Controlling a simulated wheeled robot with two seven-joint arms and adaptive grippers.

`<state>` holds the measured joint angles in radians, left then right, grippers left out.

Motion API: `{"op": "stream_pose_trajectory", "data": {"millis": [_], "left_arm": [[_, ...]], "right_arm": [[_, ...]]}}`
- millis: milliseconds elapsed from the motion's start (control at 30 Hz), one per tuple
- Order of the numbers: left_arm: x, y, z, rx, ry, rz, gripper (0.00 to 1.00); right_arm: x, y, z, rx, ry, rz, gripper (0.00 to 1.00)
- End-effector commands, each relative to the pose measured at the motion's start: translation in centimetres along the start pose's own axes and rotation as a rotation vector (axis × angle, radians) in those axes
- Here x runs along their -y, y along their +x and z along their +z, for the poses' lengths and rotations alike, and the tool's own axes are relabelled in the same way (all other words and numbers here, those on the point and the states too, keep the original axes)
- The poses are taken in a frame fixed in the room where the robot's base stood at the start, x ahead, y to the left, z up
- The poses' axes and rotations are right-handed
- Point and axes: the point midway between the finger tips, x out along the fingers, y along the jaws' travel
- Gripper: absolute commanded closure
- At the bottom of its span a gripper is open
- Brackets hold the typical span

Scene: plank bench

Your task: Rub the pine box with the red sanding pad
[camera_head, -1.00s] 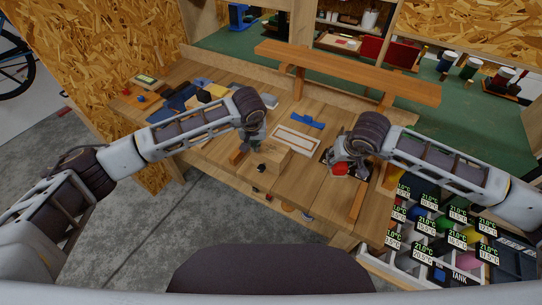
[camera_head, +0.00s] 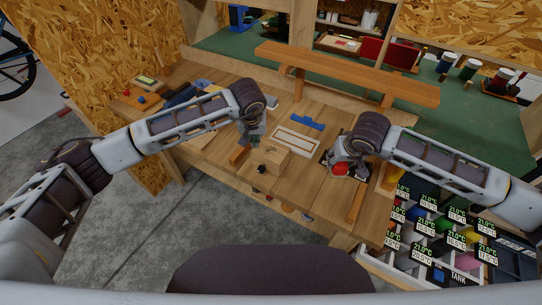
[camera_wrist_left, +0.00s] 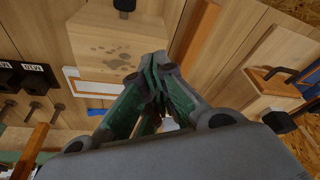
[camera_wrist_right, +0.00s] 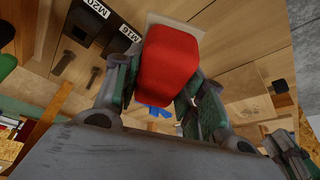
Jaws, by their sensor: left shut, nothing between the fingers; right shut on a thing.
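The pine box (camera_head: 268,160) stands on the plank bench with a dark knob on its near side. In the left wrist view the pine box (camera_wrist_left: 118,42) shows dark smudges on its face. My left gripper (camera_head: 254,140) is shut and empty, just behind and left of the box. Its fingertips (camera_wrist_left: 157,62) meet in the left wrist view. My right gripper (camera_head: 341,163) is shut on the red sanding pad (camera_head: 341,169), right of the box and apart from it. In the right wrist view the red pad (camera_wrist_right: 170,65) sits between the fingers, with a pale edge behind it.
A white-framed panel (camera_head: 297,141) and a blue item (camera_head: 307,122) lie behind the box. A raised wooden shelf (camera_head: 350,72) spans the back. An orange-brown strip (camera_head: 356,201) lies at the right. Bins with labels (camera_head: 440,235) stand at the lower right. Bare planks show in front (camera_head: 300,190).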

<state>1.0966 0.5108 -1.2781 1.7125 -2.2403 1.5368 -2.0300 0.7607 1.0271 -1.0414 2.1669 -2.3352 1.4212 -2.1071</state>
Motion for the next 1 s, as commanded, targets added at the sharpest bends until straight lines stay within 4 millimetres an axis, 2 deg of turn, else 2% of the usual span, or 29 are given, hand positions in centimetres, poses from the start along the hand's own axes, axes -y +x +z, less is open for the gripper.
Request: {"op": "stream_pose_trajectory", "data": {"millis": [500,1000], "left_arm": [[0.0,-2.4,-0.8,-0.001,0.000,-0.001,1.00],[0.0,-2.7,-0.8,-0.001,0.000,-0.001,1.00]], "right_arm": [[0.0,-0.5,-0.2,-0.001,0.000,0.000,0.78],[0.0,-0.6,-0.2,-0.001,0.000,0.000,0.78]]}}
